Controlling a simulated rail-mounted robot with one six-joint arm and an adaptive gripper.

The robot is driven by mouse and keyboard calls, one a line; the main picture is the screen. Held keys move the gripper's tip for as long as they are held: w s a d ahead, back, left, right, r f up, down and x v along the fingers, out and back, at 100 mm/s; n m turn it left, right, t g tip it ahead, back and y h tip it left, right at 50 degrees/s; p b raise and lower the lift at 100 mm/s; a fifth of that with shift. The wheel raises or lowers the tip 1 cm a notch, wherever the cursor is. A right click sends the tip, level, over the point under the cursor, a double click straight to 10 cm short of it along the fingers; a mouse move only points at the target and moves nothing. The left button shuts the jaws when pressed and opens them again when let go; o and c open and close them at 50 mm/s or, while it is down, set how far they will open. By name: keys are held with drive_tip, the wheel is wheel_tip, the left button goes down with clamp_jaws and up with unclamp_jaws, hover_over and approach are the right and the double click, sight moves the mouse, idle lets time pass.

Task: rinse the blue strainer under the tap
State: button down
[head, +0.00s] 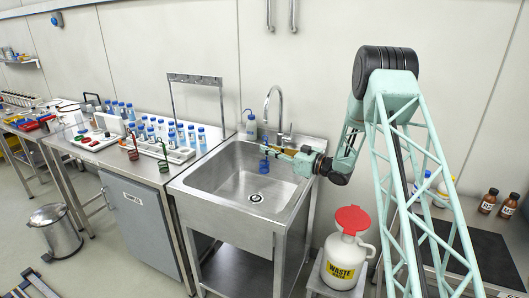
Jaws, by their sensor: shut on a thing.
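My gripper (274,151) reaches in from the right over the steel sink (231,178) and is shut on the blue strainer (264,164). The strainer hangs from the fingertips above the basin, over its back right part. The curved tap (280,95) stands behind the sink's back rim. In the picture its spout end is straight above the strainer, with a gap between them. I cannot tell whether water is running. The fingers and the strainer's handle are small, so the exact grip is unclear.
A red strainer (133,154) and a green strainer (163,164) are at the front of the left bench, near blue-capped bottles. A wash bottle (251,130) stands behind the sink. A white waste container (342,260) with a red funnel stands right of the sink. Brown bottles (488,203) are far right.

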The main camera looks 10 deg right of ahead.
drive_tip(key=shift+s+a+r, duration=0.15)
drive_tip(key=shift+s+r, duration=0.7)
drive_tip(key=shift+s, duration=0.2)
drive_tip(key=s+d+r+m+t+h, duration=0.2)
drive_tip(key=s+m+t+h, duration=0.3)
drive_tip(key=h, duration=0.8)
drive_tip(key=shift+s+r+m+t, duration=0.5)
drive_tip(key=shift+s+m, duration=0.45)
drive_tip(key=shift+m, duration=1.25)
drive_tip(key=shift+r, duration=0.1)
